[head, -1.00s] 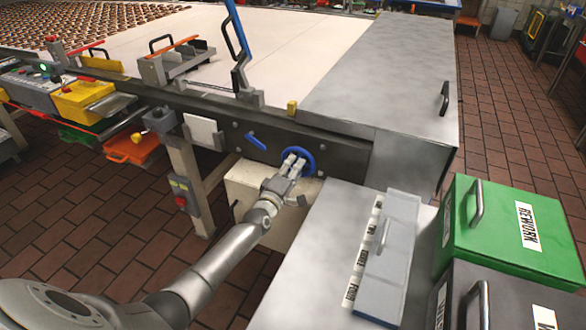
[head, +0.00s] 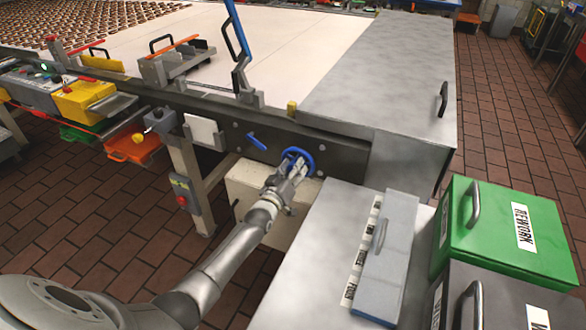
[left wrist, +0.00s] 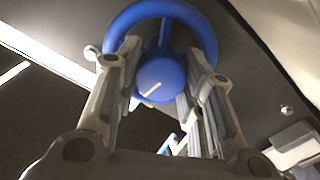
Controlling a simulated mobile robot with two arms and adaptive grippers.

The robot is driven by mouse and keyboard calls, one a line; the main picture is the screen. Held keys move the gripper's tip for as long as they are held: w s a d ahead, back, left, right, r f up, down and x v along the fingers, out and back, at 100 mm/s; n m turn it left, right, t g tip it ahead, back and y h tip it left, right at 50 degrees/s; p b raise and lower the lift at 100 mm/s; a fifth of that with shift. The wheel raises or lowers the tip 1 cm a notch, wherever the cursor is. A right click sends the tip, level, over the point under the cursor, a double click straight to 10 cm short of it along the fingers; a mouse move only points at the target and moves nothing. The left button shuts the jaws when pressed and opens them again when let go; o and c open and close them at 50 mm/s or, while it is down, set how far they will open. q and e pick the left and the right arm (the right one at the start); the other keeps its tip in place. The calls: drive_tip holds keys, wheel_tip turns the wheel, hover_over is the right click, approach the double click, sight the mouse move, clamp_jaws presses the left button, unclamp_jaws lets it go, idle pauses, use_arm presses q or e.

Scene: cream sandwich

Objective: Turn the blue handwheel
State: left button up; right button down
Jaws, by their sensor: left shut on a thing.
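The blue handwheel (head: 310,158) is mounted on the dark front rail of the conveyor. It also shows in the left wrist view (left wrist: 162,80), where its round hub carries a short white line. My left gripper (head: 295,163) reaches it from the front, with one finger on each side of the hub and inside the rim. In the left wrist view my left gripper (left wrist: 165,85) is shut on the handwheel. The fingers cover parts of the rim and spokes. My right gripper is not in view.
A blue lever (head: 257,142) sits on the rail just left of the wheel. A grey table (head: 300,255) with a lidded grey box (head: 390,245) stands close to the right of my arm. A green REWORK box (head: 500,225) is further right.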

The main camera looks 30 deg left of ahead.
use_arm(q)
drive_tip(key=shift+f+m, duration=0.15)
drive_tip(key=shift+m, duration=1.75)
drive_tip(key=o, duration=0.8)
drive_tip(key=shift+o, duration=1.2)
drive_tip(key=s, duration=1.2)
drive_tip(key=shift+d, duration=0.35)
